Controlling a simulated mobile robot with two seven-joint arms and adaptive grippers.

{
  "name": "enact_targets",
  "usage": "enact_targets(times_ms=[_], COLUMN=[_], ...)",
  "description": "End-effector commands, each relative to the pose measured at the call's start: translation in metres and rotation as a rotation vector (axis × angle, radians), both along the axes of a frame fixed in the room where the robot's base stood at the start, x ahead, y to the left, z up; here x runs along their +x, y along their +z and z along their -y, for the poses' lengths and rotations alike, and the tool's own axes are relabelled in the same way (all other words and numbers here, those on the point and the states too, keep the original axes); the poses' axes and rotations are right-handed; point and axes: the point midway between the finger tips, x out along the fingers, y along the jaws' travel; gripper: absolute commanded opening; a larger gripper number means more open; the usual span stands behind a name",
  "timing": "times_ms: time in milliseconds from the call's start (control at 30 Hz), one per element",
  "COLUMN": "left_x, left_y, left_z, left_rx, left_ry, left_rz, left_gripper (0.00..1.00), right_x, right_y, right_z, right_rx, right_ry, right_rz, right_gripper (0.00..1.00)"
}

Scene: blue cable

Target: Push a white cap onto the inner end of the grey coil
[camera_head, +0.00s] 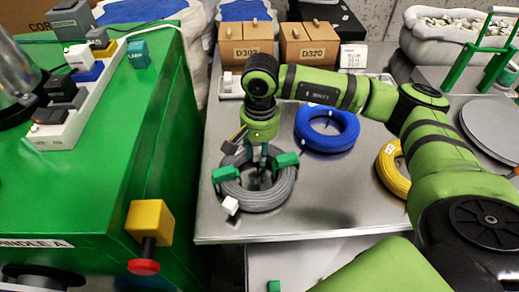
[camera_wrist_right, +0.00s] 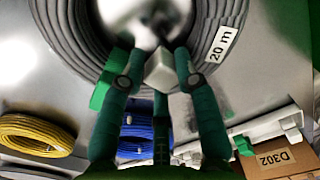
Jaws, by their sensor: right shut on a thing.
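The grey coil (camera_head: 262,205) lies on the metal table, with green clips (camera_head: 286,160) around it. My right gripper (camera_head: 262,172) points down into the coil's centre. I cannot tell whether this cap touches the cable's inner end, which is hidden. Another white cap (camera_head: 231,205) sits at the coil's front left edge. My left gripper is not in view.
A blue coil (camera_head: 327,140) and a yellow coil (camera_head: 385,170) lie to the right. Boxes D302 (camera_head: 246,50) and D320 (camera_head: 309,50) stand behind. A green bench (camera_head: 100,150) with a yellow-and-red button stands at left. The table's front right is clear.

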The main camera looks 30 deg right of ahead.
Motion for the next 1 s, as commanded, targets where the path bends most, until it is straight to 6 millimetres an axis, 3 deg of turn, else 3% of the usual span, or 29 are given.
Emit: enact_targets(times_ms=[33,833,867,900,1000], left_x=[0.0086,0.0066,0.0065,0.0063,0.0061], left_y=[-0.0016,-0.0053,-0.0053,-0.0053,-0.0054], left_z=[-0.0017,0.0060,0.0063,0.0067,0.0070], left_rx=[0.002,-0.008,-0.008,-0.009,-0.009], left_ry=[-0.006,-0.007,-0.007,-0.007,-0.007], left_rz=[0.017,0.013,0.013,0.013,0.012], left_gripper=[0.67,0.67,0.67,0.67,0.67], right_x=[-0.0036,-0.0046,-0.0046,-0.0045,-0.0045], right_y=[-0.0061,-0.0077,-0.0077,-0.0077,-0.0077], right_z=[0.0012,0.0012,0.0012,0.0012,0.0014], right_rx=[-0.005,-0.006,-0.006,-0.006,-0.006], right_ry=[-0.001,-0.001,-0.001,-0.001,-0.001], right_rz=[-0.015,-0.019,-0.019,-0.019,-0.019], right_gripper=[0.18,0.18,0.36,0.40,0.40])
